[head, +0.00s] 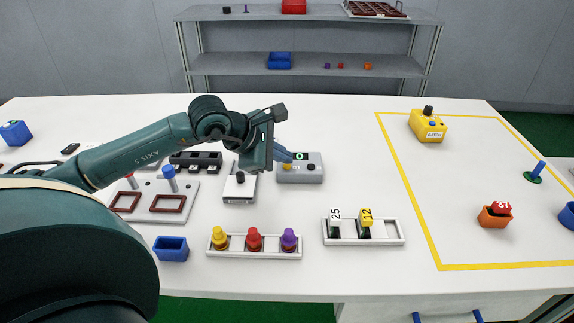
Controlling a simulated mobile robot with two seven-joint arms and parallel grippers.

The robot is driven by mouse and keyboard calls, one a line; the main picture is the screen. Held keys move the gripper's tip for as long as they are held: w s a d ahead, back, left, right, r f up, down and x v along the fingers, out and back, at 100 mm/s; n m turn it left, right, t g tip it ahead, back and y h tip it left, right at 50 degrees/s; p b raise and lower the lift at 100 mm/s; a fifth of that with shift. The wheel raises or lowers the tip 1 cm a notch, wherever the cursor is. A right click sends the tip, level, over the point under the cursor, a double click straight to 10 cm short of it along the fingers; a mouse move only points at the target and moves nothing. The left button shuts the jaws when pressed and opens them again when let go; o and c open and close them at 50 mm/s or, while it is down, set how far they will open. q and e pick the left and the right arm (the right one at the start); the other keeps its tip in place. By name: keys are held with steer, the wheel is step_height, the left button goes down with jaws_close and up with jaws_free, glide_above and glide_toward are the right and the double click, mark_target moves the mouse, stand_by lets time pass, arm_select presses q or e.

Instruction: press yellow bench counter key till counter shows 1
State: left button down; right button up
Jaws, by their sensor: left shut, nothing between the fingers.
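The bench counter is a grey box (302,178) near the middle of the white table. Its small display (300,156) shows a green 0. A yellow key (287,167) sits on its left part and a dark key (311,168) on its right part. My left gripper (285,156) is shut and empty, with its blue fingertips close above the yellow key at the counter's left end. I cannot tell whether the fingertips touch the key. My right gripper is not in view.
A white device with a black knob (239,190) stands just left of the counter. A rack with yellow, red and purple pegs (254,254) and a tray with number tags (385,241) lie nearer. A yellow box (428,127) stands inside the yellow outline at right.

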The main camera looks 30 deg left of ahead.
arm_select(q)
steer(key=shift+f+b, duration=0.35)
steer(key=shift+b, duration=0.1)
stand_by(0.4)
steer(key=shift+r, duration=0.1)
steer(key=shift+r+p, duration=0.3)
steer(key=shift+r, duration=0.4)
steer(key=shift+r, duration=0.1)
steer(key=shift+r+p, duration=1.35)
steer(key=shift+r, duration=1.1)
